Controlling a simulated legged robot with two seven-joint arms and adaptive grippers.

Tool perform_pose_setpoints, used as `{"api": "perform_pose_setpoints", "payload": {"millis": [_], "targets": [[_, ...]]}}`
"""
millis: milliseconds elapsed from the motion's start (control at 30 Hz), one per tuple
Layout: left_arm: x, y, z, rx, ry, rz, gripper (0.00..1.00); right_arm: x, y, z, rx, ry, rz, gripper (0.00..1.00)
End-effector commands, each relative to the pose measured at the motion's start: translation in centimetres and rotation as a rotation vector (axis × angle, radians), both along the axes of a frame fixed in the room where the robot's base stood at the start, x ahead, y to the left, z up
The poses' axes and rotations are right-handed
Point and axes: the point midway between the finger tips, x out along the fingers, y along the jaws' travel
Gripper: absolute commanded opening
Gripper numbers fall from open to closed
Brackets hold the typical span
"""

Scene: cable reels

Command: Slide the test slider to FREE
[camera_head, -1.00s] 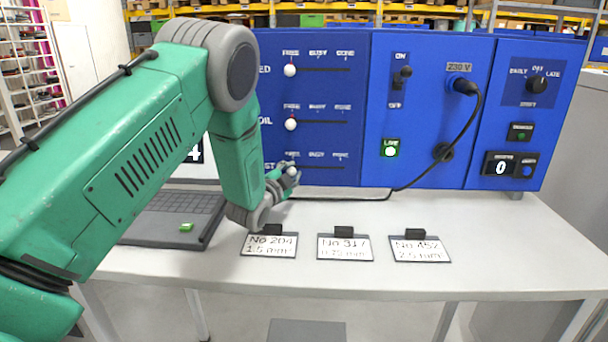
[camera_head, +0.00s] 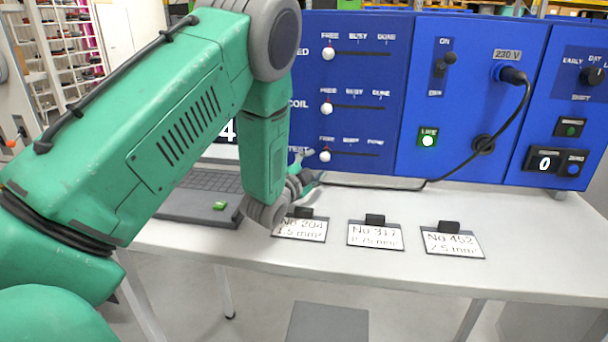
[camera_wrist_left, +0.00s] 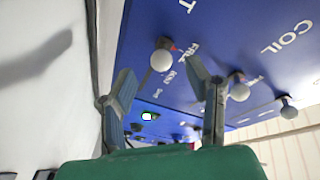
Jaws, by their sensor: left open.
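The test slider is the lowest of the three on the blue panel. Its white knob (camera_head: 325,156) sits at the left end of its slot, under the FREE label. In the left wrist view the nearest white knob (camera_wrist_left: 161,60), beside a letter T, is this one. My left gripper (camera_head: 311,170) is open, just left of and below the knob. In the left wrist view its two fingers (camera_wrist_left: 160,85) stand spread, with the knob just beyond their tips and no finger visibly touching it. My right gripper is not in view.
The coil knob (camera_head: 327,108) and the top knob (camera_head: 328,54) also sit under FREE. A laptop (camera_head: 200,192) lies behind my left arm. Three number cards (camera_head: 375,235) stand on the white table (camera_head: 400,275). A black cable (camera_head: 520,120) hangs from the 230 V socket.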

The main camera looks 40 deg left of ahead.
Motion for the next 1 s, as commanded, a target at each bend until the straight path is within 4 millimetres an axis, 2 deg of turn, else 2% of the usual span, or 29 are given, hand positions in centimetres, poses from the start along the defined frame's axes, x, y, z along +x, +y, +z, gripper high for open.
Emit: {"api": "perform_pose_setpoints", "payload": {"millis": [33,200,367,1000], "targets": [[-1.1,-0.2,-0.1,-0.001,0.004,0.001,0.44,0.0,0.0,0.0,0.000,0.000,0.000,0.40],[-4.2,-0.6,-0.2,-0.003,0.004,0.002,0.44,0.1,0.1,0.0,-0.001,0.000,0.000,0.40],[-5.9,-0.9,-0.2,-0.002,0.002,0.002,0.44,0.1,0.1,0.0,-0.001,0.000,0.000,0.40],[-6.3,-1.1,-0.2,-0.001,0.002,0.001,0.44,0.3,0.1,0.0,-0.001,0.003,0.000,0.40]]}}
